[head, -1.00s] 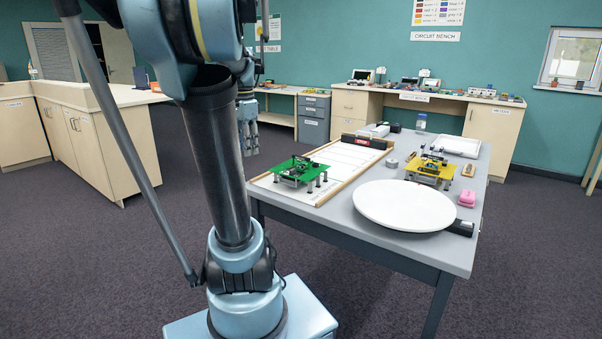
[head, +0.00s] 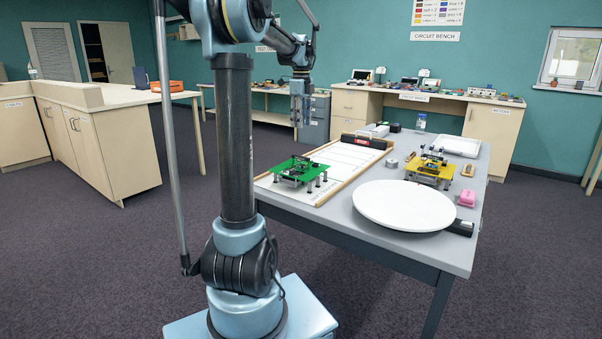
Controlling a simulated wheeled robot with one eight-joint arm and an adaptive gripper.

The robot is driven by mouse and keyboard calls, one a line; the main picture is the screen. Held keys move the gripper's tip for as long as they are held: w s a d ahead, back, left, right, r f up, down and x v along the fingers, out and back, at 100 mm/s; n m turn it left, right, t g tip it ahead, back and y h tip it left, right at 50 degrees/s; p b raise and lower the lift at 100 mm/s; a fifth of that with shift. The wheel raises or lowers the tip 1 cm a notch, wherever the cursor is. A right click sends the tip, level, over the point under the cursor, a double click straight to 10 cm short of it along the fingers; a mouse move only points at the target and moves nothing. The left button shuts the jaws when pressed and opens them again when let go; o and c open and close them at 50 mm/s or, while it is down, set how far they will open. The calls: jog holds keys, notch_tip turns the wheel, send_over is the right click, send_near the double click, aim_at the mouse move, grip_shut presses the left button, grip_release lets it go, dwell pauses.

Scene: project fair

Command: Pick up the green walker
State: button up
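The green walker (head: 298,170), a flat green board on several short grey legs with dark parts on top, stands on the near end of the white track board (head: 345,158) at the table's left side. My gripper (head: 300,120) hangs pointing down, above and apart from the green walker in the picture. Its fingers are small and seen from the side, so I cannot tell how far open they are. I see nothing held in it.
A yellow walker (head: 430,169) stands further right on the grey table (head: 345,228). A round white disc (head: 404,206) covers the near right part. A pink object (head: 466,198) and a black box (head: 364,140) are also there. The floor left of the table is clear.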

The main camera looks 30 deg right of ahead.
send_over(301, 157)
jog(key=w, duration=0.2)
jog(key=f, duration=1)
jog(key=shift+s+d, duration=0.2)
jog(key=shift+d, duration=0.2)
jog(key=shift+s+a+f, duration=0.1)
jog(key=shift+s+f, duration=0.15)
jog(key=shift+f, duration=1.05)
jog(key=shift+s+a+f, duration=0.1)
jog(key=shift+s+f, duration=0.1)
jog(key=shift+f, duration=1.1)
grip_shut()
